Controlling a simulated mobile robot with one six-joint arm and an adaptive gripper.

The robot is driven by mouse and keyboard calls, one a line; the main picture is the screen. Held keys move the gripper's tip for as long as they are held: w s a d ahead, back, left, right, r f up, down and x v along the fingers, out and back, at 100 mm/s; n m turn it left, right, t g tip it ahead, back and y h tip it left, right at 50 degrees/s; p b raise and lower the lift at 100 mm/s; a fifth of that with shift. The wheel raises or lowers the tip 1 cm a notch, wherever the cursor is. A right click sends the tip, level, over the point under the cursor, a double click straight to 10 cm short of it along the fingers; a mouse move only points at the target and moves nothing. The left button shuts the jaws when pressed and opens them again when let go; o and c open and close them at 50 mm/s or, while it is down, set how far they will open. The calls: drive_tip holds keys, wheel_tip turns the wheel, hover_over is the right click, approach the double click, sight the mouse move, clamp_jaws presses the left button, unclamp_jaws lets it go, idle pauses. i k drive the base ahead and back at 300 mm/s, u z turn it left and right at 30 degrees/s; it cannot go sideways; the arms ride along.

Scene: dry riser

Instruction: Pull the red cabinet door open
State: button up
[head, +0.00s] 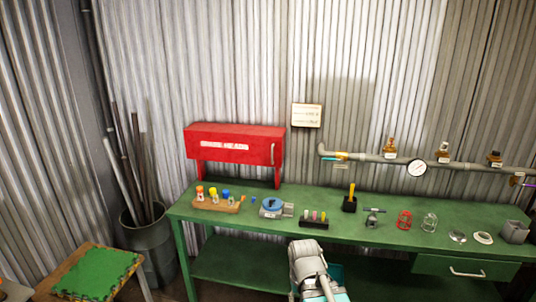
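The red cabinet (230,131) stands on red legs at the back left of the green workbench, against the corrugated wall. Its front door (225,150) carries a white label with lettering too small to read. A pale upright handle (272,154) sits near the door's right edge. The door looks closed. Part of my arm, grey and teal, rises at the bottom middle, in front of the bench and well short of the cabinet. My gripper is not visible.
On the green workbench (345,228), a wooden rack (217,205), a blue-topped device (271,207) and a dark block (314,223) stand before the cabinet. A pipe with a gauge (417,168) runs along the wall at right. A bin of rods (149,240) stands left.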

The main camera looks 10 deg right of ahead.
sight(240, 144)
drive_tip(key=u, duration=0.05)
drive_tip(key=i, duration=0.9)
drive_tip(key=z, duration=0.1)
